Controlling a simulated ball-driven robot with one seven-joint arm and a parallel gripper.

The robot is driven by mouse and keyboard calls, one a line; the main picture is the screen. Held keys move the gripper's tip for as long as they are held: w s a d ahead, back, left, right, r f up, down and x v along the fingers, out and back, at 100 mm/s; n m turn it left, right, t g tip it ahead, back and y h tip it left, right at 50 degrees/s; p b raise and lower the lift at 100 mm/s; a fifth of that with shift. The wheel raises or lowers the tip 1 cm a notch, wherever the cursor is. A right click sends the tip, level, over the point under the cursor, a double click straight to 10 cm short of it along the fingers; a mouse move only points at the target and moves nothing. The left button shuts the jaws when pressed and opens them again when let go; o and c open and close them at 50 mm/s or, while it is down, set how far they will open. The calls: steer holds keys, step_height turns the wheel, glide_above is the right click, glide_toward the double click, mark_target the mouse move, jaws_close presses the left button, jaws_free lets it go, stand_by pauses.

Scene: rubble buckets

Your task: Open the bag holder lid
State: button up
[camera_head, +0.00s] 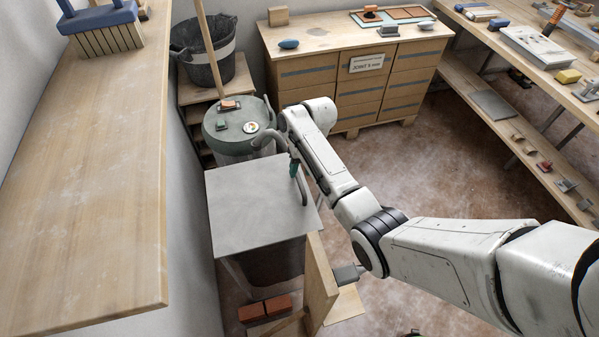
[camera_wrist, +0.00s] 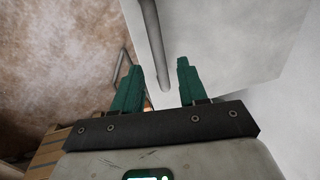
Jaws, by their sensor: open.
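The bag holder lid (camera_head: 250,210) is a flat grey square panel in the head view, lying level on top of the holder. A dark bag (camera_head: 272,262) shows below it. A grey bar handle (camera_head: 301,186) stands at the lid's right edge. My gripper (camera_head: 294,166) is at the far end of this handle. In the wrist view, the green fingers of my gripper (camera_wrist: 155,70) are apart, and the handle (camera_wrist: 152,40) appears in the gap between them. I cannot tell whether they touch it. The pale lid (camera_wrist: 220,40) fills the upper right there.
A lidded grey-green drum (camera_head: 238,125) stands just behind the lid. A wooden board (camera_head: 320,280) and red bricks (camera_head: 265,309) are at the holder's front. A wooden shelf (camera_head: 85,190) runs along the left. Drawers (camera_head: 350,85) stand behind; open floor lies to the right.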

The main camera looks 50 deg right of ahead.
steer(key=shift+w+a+f, duration=0.1)
steer(key=shift+a+f, duration=0.1)
steer(key=shift+f, duration=1)
steer(key=shift+c, duration=0.2)
jaws_close()
